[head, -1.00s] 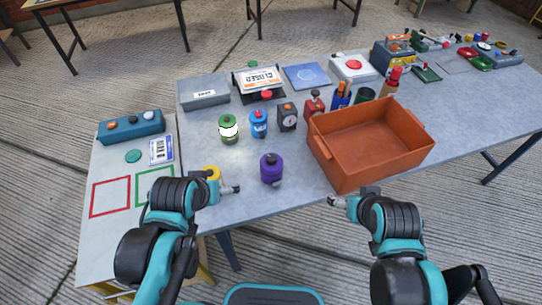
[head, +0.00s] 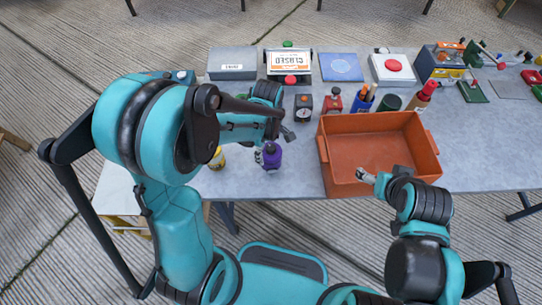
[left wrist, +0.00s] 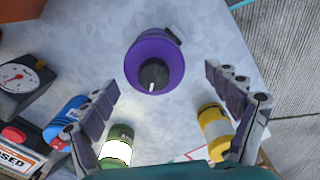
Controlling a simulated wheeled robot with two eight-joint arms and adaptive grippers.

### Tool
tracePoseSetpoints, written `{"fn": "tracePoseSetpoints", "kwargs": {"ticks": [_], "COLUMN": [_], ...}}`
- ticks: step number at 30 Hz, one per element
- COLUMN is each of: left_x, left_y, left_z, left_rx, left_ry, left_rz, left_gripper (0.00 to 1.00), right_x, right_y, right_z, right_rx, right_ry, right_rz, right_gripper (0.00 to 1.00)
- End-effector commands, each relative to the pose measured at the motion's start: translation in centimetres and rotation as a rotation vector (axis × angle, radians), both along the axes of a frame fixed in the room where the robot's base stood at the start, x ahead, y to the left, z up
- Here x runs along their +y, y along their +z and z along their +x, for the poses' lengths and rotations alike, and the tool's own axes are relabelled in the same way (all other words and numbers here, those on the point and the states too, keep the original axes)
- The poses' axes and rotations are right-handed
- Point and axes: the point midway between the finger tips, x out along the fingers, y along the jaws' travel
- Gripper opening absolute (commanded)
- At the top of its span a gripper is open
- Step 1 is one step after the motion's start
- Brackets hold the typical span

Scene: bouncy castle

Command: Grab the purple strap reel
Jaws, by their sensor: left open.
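The purple strap reel (head: 271,156) stands on the grey table, left of the orange crate. In the left wrist view the reel (left wrist: 150,48) is seen from above, with a dark knob on top. My left gripper (head: 275,145) is over and beside the reel. In the left wrist view its fingers (left wrist: 162,82) are spread wide and empty, with the reel ahead between their lines. In the head view my left arm hides part of the table. My right gripper (head: 366,176) is at the crate's front; its jaw opening is too small to tell.
The orange crate (head: 326,170) stands right of the reel. A yellow can (left wrist: 215,130), a green can (left wrist: 117,145) and a blue can (left wrist: 66,120) stand close to my left fingers. A dial box (head: 304,107) and a red item (head: 333,101) stand behind the reel.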

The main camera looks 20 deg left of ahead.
Motion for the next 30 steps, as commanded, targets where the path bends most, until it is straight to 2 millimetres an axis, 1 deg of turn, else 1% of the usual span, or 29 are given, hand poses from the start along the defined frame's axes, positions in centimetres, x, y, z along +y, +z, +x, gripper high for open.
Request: {"fn": "tracePoseSetpoints", "kwargs": {"ticks": [1, 5, 10, 12, 15, 20, 21, 23, 24, 26, 27, 28, 29, 30], "left_x": [0.0, -0.2, -0.8, -0.7, -0.7, -0.7, -0.7, -0.7, -0.7, -0.7, -0.7, -0.7, -0.7, -0.7], "left_y": [-0.8, -1.8, -4.5, -5.5, -6.1, -5.9, -5.9, -5.9, -5.9, -5.9, -5.9, -5.9, -5.9, -5.9], "left_z": [0.0, 0.1, 0.5, 0.5, 0.5, 0.4, 0.4, 0.4, 0.4, 0.4, 0.4, 0.4, 0.4, 0.4], "left_rx": [0.0, -0.001, -0.002, -0.002, -0.002, -0.002, -0.002, -0.002, -0.002, -0.002, -0.002, -0.002, -0.002, -0.002], "left_ry": [-0.001, -0.002, -0.003, -0.002, -0.002, -0.003, -0.003, -0.003, -0.003, -0.003, -0.003, -0.003, -0.003, -0.003], "left_rz": [0.0, 0.0, 0.0, 0.0, 0.0, 0.0, 0.0, 0.0, 0.0, 0.0, 0.0, 0.0, 0.0, 0.0], "left_gripper": [0.88, 0.88, 0.88, 0.88, 0.88, 0.88, 0.83, 0.67, 0.57, 0.41, 0.3, 0.23, 0.17, 0.17], "right_x": [0.0, 0.0, 0.0, 0.0, 0.0, 0.0, 0.0, 0.0, 0.0, 0.0, 0.0, 0.0, 0.0, 0.0], "right_y": [-0.5, -1.0, -2.5, -2.8, -3.0, -2.8, -2.8, -2.8, -2.8, -2.8, -2.8, -2.8, -2.8, -2.8], "right_z": [0.0, 0.0, 0.0, 0.0, 0.0, 0.0, 0.0, 0.0, 0.0, 0.0, 0.0, 0.0, 0.0, 0.0], "right_rx": [0.0, 0.0, 0.0, 0.0, 0.0, 0.0, 0.0, 0.0, 0.0, 0.0, 0.0, 0.0, 0.0, 0.0], "right_ry": [0.0, 0.0, 0.0, 0.0, 0.0, 0.0, 0.0, 0.0, 0.0, 0.0, 0.0, 0.0, 0.0, 0.0], "right_rz": [0.0, 0.0, 0.0, 0.0, 0.0, 0.0, 0.0, 0.0, 0.0, 0.0, 0.0, 0.0, 0.0, 0.0], "right_gripper": [0.79, 0.79, 0.79, 0.79, 0.79, 0.79, 0.79, 0.79, 0.79, 0.79, 0.79, 0.79, 0.79, 0.79]}}
